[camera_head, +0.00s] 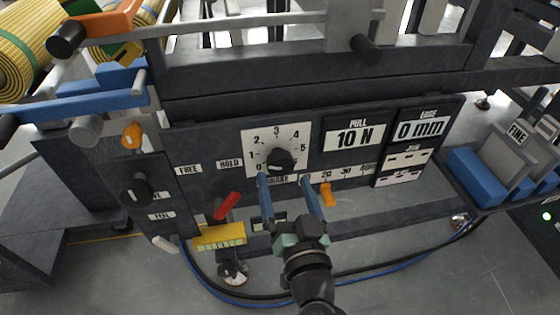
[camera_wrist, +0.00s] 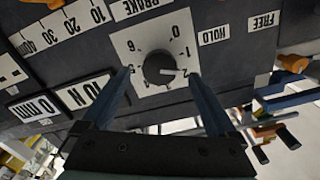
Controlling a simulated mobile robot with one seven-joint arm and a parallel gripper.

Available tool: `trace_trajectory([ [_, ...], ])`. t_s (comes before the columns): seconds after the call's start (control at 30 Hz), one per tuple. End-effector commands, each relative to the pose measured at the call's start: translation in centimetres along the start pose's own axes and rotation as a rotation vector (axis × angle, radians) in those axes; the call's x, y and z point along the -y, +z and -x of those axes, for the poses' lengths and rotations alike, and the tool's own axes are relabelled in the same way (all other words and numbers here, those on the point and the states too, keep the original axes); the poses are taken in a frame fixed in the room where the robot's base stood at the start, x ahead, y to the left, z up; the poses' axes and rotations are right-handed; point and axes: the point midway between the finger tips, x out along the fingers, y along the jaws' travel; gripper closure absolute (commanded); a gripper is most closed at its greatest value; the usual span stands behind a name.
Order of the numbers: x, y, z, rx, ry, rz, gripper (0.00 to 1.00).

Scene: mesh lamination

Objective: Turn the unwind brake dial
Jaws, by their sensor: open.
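The brake dial (camera_head: 281,160) is a black round knob on a white numbered plate (camera_head: 299,135) on the dark machine panel. In the wrist view the dial (camera_wrist: 160,69) shows upside down, its plate numbers around it. A light mark on the knob lies near the 1 and 2. My gripper (camera_head: 288,183) is open, its two blue fingers reaching toward the panel just below the dial. In the wrist view my gripper (camera_wrist: 158,73) has one finger at either side of the knob, with visible gaps. Nothing is between the fingertips in contact; exact depth to the knob is hard to tell.
A red lever (camera_head: 228,205) and a yellow block (camera_head: 219,237) are left of my gripper. An orange pointer (camera_head: 327,195) is close on the right. Another black knob (camera_head: 137,191) is at the left. Blue blocks (camera_head: 475,177) stand far right.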

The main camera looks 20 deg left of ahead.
Motion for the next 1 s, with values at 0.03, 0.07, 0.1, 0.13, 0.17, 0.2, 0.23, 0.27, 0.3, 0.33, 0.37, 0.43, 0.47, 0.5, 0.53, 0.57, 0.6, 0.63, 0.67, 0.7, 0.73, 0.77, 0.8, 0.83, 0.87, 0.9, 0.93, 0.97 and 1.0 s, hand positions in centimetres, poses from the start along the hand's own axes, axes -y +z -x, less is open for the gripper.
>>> trace_trajectory([
  [0.03, 0.1, -0.1, -1.1, -0.002, -0.003, 0.002, 0.06],
  [0.07, 0.1, -0.1, -1.7, -0.001, -0.002, 0.002, 0.06],
  [0.1, 0.1, -0.1, -2.4, -0.001, -0.003, 0.001, 0.06],
  [0.13, 0.1, -0.1, -2.8, -0.001, -0.003, 0.001, 0.06],
  [0.17, 0.1, -0.1, -3.3, -0.001, -0.002, 0.002, 0.06],
  [0.2, 0.1, -0.1, -3.8, -0.001, -0.002, 0.002, 0.06],
  [0.23, 0.1, 0.0, -4.2, 0.000, -0.002, 0.001, 0.06],
  [0.27, 0.1, 0.0, -4.5, 0.000, -0.002, 0.000, 0.06],
  [0.3, 0.1, 0.0, -4.8, -0.001, -0.001, 0.000, 0.06],
  [0.33, 0.0, -0.1, -5.0, -0.001, -0.001, 0.000, 0.06],
  [0.37, 0.0, -0.1, -5.2, -0.001, 0.000, 0.001, 0.06],
  [0.43, 0.0, -0.1, -5.5, -0.001, 0.000, 0.001, 0.06],
  [0.47, 0.0, 0.0, -5.6, 0.000, 0.000, 0.001, 0.06],
  [0.5, 0.0, 0.0, -5.6, 0.000, 0.001, 0.001, 0.06],
  [0.53, 0.0, 0.0, -5.7, 0.000, 0.001, 0.001, 0.06],
  [0.57, 0.0, 0.0, -5.7, 0.000, 0.001, 0.001, 0.06],
  [0.6, 0.0, 0.0, -5.7, 0.000, 0.001, 0.001, 0.06],
  [0.63, 0.0, 0.0, -5.7, 0.000, 0.001, 0.001, 0.06],
  [0.67, 0.0, 0.0, -5.7, 0.000, 0.001, 0.001, 0.06],
  [0.7, 0.0, 0.0, -5.7, 0.000, 0.000, 0.001, 0.06],
  [0.73, 0.0, 0.0, -5.7, 0.000, 0.000, 0.001, 0.06],
  [0.77, 0.0, 0.0, -5.7, 0.000, 0.000, 0.001, 0.12],
  [0.8, 0.0, 0.0, -5.6, 0.000, 0.000, 0.000, 0.19],
  [0.83, 0.0, 0.0, -5.6, 0.000, 0.000, 0.000, 0.24],
  [0.87, 0.0, 0.0, -5.6, 0.000, 0.000, 0.000, 0.30],
  [0.9, 0.0, 0.0, -5.6, 0.000, 0.000, 0.000, 0.37],
  [0.93, 0.0, 0.0, -5.6, 0.000, 0.000, 0.000, 0.43],
  [0.97, 0.0, 0.0, -5.6, -0.001, 0.000, 0.000, 0.48],
  [1.0, 0.0, 0.0, -5.6, 0.000, 0.000, 0.000, 0.55],
])
